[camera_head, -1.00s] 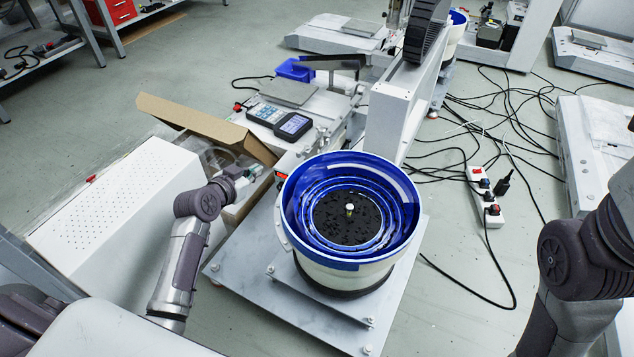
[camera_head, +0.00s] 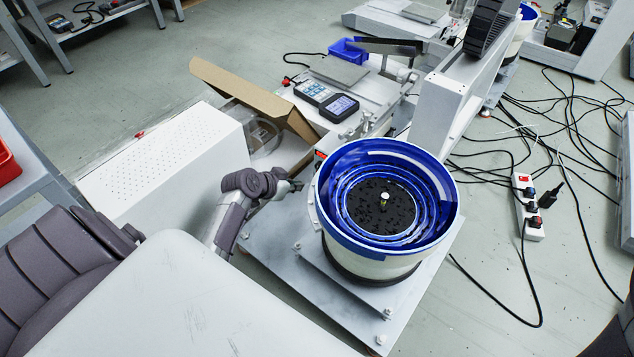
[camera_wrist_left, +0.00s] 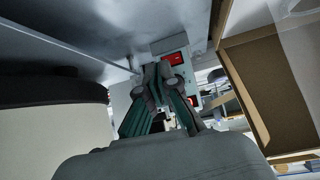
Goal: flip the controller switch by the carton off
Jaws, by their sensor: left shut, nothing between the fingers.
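The controller (camera_wrist_left: 141,101) is a pale grey box in the left wrist view, with a red rocker switch (camera_wrist_left: 175,58) at its upper right and a second red switch (camera_wrist_left: 193,101) lower down. The switch positions are too small to read. My left gripper (camera_wrist_left: 161,76) is shut and empty, its fingertips in front of the controller face beside the upper switch; contact cannot be told. The open brown carton (camera_wrist_left: 258,75) stands to the right there. In the head view, my left gripper (camera_head: 295,186) is low between the carton (camera_head: 240,92) and the bowl feeder.
The blue-white bowl feeder (camera_head: 385,262) stands close right of my left gripper on a grey base plate (camera_head: 350,318). A white perforated box (camera_head: 170,160) is to the left. A handheld meter (camera_head: 327,102) lies behind. A power strip (camera_head: 528,207) and cables lie on the floor at right.

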